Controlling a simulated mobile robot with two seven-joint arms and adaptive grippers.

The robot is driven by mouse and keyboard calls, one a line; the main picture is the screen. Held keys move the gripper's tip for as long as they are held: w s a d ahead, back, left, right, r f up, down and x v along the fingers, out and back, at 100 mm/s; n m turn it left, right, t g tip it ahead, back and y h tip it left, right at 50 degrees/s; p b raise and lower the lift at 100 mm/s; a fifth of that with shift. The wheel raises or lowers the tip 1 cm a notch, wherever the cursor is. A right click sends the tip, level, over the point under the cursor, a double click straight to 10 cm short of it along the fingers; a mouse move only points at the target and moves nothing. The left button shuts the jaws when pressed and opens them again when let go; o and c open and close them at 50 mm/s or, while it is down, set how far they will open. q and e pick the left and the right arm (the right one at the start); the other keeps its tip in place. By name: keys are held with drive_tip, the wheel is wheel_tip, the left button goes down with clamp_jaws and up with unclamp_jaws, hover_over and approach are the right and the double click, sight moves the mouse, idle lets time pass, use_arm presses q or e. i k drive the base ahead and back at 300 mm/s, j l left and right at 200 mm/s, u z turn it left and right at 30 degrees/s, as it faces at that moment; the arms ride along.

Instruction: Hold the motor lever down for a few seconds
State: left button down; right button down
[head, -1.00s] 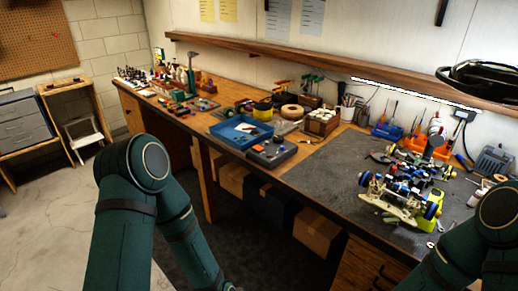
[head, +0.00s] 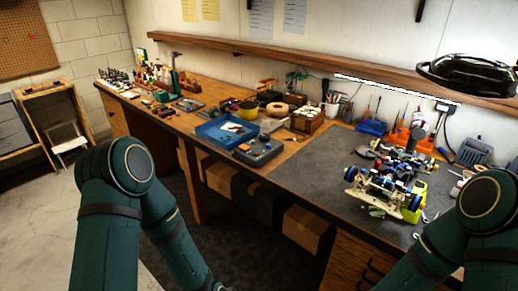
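The RC racecar (head: 385,180) sits on the dark grey mat (head: 310,172) at the right end of the workbench. Its frame is open, with blue wheels, a cream plate at the near end and a yellow-green part on the right side. I cannot make out a motor lever at this size. A grey box (head: 258,150) with small coloured controls stands left of the mat, beside the blue tray. My two dark green arms show at the lower left and lower right, but both grippers are outside the picture.
A blue tray (head: 226,131) with small items stands mid-bench. Behind the mat are a blue bin (head: 371,127), orange tool holders (head: 410,136) and a grey device (head: 474,151). A wooden shelf (head: 300,66) runs along the wall. Cardboard boxes (head: 308,229) sit under the bench. The mat's left part is clear.

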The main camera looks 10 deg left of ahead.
sight(243, 147)
drive_tip(key=j+z, duration=0.1)
drive_tip(key=z, duration=0.3)
drive_tip(key=i+j+z, duration=0.1)
drive_tip(key=z, duration=0.3)
drive_tip(key=j+z, duration=0.25)
drive_tip(key=j, duration=0.25)
drive_tip(key=j+z, duration=0.3)
drive_tip(key=j, duration=0.2)
drive_tip(key=j+z, duration=0.15)
drive_tip(key=j, duration=1.5)
drive_tip(key=k, duration=0.05)
